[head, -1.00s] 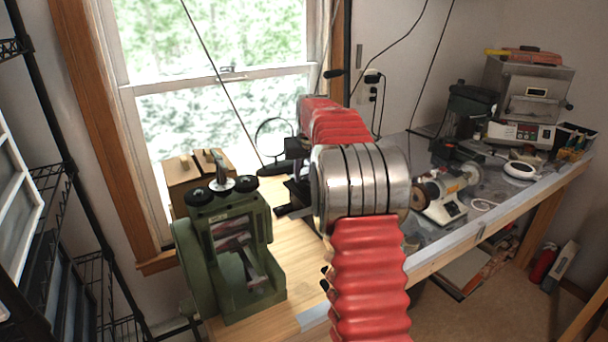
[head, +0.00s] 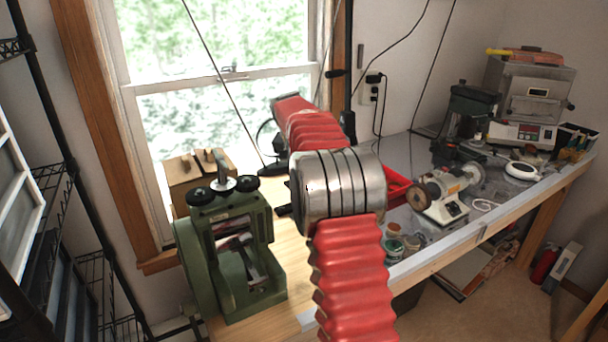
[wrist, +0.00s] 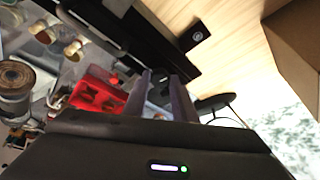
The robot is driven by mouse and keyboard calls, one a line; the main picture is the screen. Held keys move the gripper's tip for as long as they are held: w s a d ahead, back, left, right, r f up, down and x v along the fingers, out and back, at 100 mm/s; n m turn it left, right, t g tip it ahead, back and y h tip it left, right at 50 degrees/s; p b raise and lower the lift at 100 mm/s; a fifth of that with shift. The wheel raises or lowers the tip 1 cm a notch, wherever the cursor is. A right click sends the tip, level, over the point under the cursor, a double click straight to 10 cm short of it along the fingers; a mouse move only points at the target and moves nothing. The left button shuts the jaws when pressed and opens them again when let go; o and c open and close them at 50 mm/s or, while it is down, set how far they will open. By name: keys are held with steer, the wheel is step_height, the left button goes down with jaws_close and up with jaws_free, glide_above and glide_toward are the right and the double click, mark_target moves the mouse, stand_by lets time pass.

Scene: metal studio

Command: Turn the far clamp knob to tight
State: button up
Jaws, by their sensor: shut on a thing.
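In the wrist view my gripper (wrist: 162,98) has its two grey fingers on either side of a small dark piece, the far clamp knob (wrist: 160,82), and is shut on it. The knob is dark and mostly covered by the fingers, so its turn position cannot be read. A black clamp fixture (wrist: 178,57) with a round dark end lies just beyond, against the light wooden bench top. In the head view my arm hides the fingers and the knob; only a small black part of the fixture (head: 284,211) shows left of the arm.
A green rolling mill (head: 232,250) stands close on the left, with a wooden block (head: 190,175) behind it. Bare wooden bench (head: 290,270) lies in front.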

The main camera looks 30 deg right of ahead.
steer(key=shift+w+m+g, duration=0.1)
steer(key=shift+m+g, duration=0.4)
steer(key=shift+m, duration=0.8)
steer(key=shift+h, duration=0.3)
steer(key=o, duration=1)
steer(key=shift+o, duration=0.2)
steer(key=shift+r, duration=0.1)
steer(key=v, duration=1.3)
steer(key=shift+r, duration=0.3)
steer(key=shift+a, duration=0.15)
